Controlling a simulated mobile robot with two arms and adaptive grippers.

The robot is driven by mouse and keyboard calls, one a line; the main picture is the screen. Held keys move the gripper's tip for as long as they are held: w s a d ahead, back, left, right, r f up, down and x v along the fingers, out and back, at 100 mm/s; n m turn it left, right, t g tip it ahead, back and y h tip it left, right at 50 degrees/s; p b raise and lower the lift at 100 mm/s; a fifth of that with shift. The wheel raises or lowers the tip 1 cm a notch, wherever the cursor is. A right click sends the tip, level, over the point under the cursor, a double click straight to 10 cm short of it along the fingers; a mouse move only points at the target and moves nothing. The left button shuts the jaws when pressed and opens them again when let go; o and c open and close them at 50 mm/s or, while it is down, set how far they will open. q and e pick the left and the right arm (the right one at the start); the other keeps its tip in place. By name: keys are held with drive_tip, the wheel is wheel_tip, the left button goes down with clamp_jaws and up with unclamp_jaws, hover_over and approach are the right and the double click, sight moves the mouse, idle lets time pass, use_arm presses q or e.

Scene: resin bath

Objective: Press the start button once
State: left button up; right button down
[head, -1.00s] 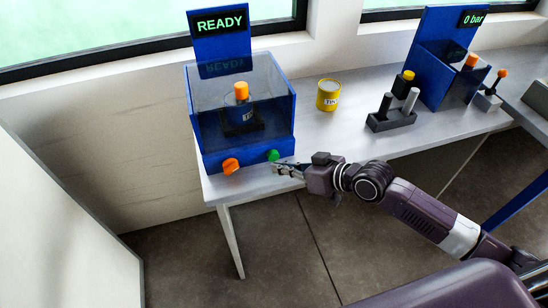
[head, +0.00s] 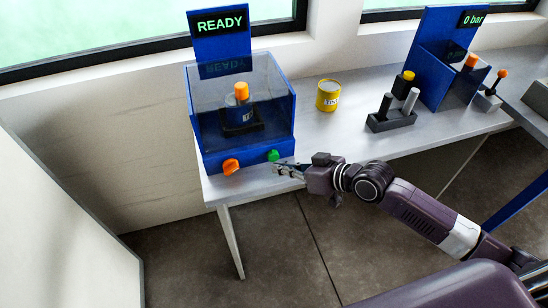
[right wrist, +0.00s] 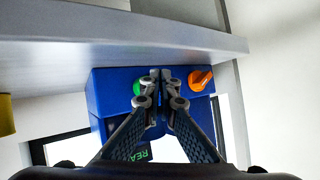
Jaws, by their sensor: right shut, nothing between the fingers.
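The green start button (head: 273,155) is on the front of the blue bath machine (head: 250,162), to the right of an orange knob (head: 231,166). The machine's screen (head: 220,24) reads READY. My right gripper (head: 277,166) is shut and empty, just in front of the machine's front face near the button. In the right wrist view my right gripper (right wrist: 160,74) has its fingertips together, and the green button (right wrist: 137,88) shows beside them, partly hidden. The orange knob (right wrist: 200,79) is on their other side. I cannot tell whether the fingertips touch the machine. My left gripper is not in view.
A yellow tin (head: 328,96) stands on the bench (head: 345,140) right of the machine. A dark holder (head: 390,121) with pegs and a second blue machine (head: 430,75) reading 0 bar stand further right. A clear-walled tank tops the first machine, with an orange-capped item (head: 241,91) inside.

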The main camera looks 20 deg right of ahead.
drive_tip(key=shift+w, duration=0.15)
drive_tip(key=shift+w, duration=0.3)
drive_tip(key=shift+w, duration=0.5)
idle(0.7)
idle(0.4)
drive_tip(key=shift+s+r, duration=0.15)
drive_tip(key=shift+s, duration=0.25)
drive_tip(key=shift+s+p, duration=0.45)
drive_tip(key=shift+s, duration=0.1)
